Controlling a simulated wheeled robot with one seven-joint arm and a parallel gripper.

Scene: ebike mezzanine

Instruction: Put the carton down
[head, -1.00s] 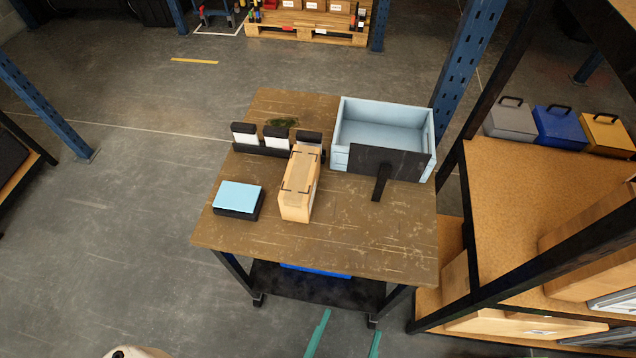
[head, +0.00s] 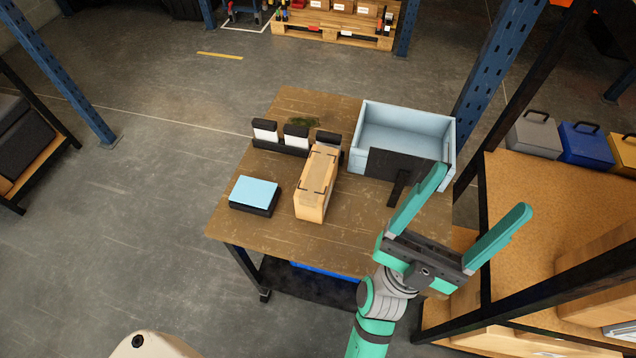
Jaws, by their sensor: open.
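The tan carton (head: 317,183) stands upright on the brown worktable (head: 232,222), near its middle. Its long side runs away from me. My gripper (head: 480,190) is open and empty, with its two green fingers spread wide. It is above the table's right front corner, to the right of the carton and apart from it. The gripper covers part of the table's right edge.
A light blue bin (head: 405,118) stands at the back right, with a black panel (head: 385,164) before it. A black holder with white cards (head: 295,138) is behind the carton. A blue-topped black block (head: 254,194) lies left. A wooden shelf (head: 560,190) with cases stands right.

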